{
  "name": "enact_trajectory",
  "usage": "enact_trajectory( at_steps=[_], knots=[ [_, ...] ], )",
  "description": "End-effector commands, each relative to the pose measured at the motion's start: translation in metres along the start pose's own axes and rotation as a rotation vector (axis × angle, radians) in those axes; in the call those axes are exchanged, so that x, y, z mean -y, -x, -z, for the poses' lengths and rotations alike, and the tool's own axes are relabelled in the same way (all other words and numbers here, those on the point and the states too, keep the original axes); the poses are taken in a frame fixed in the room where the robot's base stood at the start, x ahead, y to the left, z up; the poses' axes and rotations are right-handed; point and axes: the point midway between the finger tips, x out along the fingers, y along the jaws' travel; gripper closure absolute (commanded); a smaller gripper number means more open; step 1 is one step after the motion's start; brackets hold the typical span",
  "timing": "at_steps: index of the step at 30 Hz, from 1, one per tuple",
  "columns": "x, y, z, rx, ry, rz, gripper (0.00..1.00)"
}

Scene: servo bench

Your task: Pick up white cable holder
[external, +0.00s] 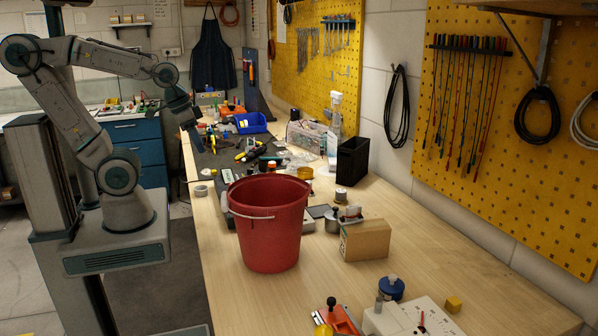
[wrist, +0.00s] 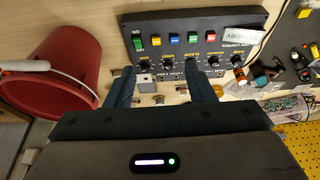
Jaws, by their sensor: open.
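In the wrist view, my gripper (wrist: 160,80) points down at the bench with two dark blue fingers spread apart and nothing held between them. A small pale grey-white block (wrist: 145,80) shows between the fingers, close to the left one; it may be the white cable holder, but it is too small to be sure. Small brown and metal bits lie beside it. In the external view, my arm reaches over the bench's left edge behind the bucket; the fingertips are hard to make out there, and I cannot pick out the cable holder.
A black control box (wrist: 190,42) with coloured switches and knobs lies just beyond my fingers. A red bucket (external: 267,225) stands near the bench's left edge. A cardboard box (external: 365,241) and a black bin (external: 352,160) stand to its right. Bare wood (external: 420,225) lies at right.

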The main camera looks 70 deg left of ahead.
Motion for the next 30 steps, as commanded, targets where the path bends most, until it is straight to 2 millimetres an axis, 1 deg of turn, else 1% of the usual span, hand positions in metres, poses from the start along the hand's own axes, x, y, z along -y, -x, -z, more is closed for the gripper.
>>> enact_trajectory(
  at_steps=[6, 8, 11, 14, 20, 26, 30],
  knots=[
    [-0.001, -0.001, 0.003, 0.005, -0.011, -0.005, 0.51],
    [-0.004, -0.003, 0.007, 0.016, -0.033, -0.018, 0.51],
    [-0.015, -0.01, 0.022, 0.048, -0.106, -0.062, 0.51],
    [-0.031, -0.02, 0.045, 0.083, -0.216, -0.137, 0.51],
    [-0.067, -0.047, 0.095, 0.112, -0.451, -0.329, 0.51],
    [-0.102, -0.08, 0.145, 0.065, -0.675, -0.548, 0.51],
    [-0.123, -0.103, 0.177, -0.011, -0.808, -0.691, 0.51]
  ],
)
